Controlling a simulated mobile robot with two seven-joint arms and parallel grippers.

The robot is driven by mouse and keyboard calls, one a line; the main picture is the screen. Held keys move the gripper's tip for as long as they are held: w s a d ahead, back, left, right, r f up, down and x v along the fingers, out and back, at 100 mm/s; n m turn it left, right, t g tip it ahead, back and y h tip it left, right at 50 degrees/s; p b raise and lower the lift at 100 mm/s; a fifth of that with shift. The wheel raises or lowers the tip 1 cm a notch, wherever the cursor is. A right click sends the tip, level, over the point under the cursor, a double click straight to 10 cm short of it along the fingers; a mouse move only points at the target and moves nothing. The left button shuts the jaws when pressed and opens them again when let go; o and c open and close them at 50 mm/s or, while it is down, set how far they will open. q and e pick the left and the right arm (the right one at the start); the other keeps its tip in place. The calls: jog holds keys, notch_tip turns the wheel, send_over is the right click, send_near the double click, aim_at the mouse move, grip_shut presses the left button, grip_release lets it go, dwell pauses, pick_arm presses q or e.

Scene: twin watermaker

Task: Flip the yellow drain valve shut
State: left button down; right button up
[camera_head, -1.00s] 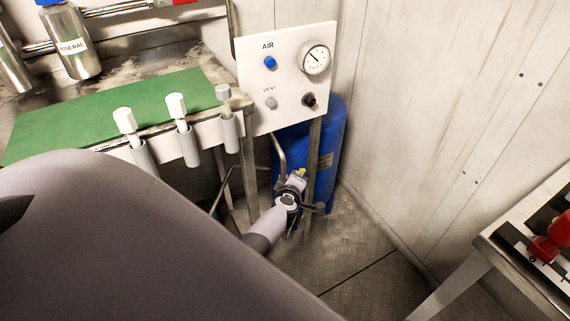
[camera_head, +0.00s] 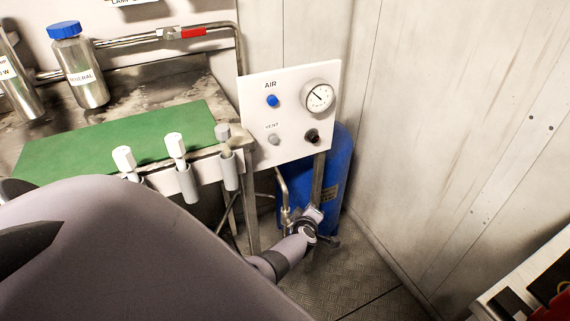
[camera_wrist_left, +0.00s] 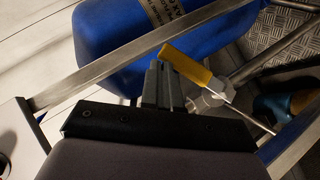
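The yellow drain valve handle (camera_wrist_left: 188,65) shows in the left wrist view, in front of the blue tank, slanting down to a pale metal valve body (camera_wrist_left: 208,99). My left gripper (camera_wrist_left: 161,68) has its grey fingers close together with nothing between them. The fingertips are just left of the yellow handle's upper end; I cannot tell whether they touch it. In the head view my left gripper (camera_head: 315,213) is low in front of the blue tank (camera_head: 335,170), and the yellow handle is not visible there. My right gripper is not in view.
A white panel (camera_head: 300,145) with AIR and VENT knobs and a gauge (camera_head: 318,96) stands above the gripper. A metal frame bar (camera_wrist_left: 120,65) crosses close to the gripper. The bench with a green mat (camera_head: 110,145) is left. The floor (camera_head: 370,275) to the right is open.

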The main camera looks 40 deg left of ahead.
pick_arm(q)
jog(key=shift+w+d+f+b, duration=0.3)
jog(key=shift+w+f+b, duration=0.35)
jog(key=shift+f+b, duration=0.35)
jog(key=shift+w+d+f+b, duration=0.25)
jog(key=shift+w+f+b, duration=0.4)
jog(key=shift+b, duration=0.5)
jog(key=s+d+r+p, duration=0.3)
jog(key=d+r+p, duration=0.3)
jog(key=r+p, duration=0.5)
jog(key=shift+d+p, duration=0.25)
jog(key=shift+p, duration=0.9)
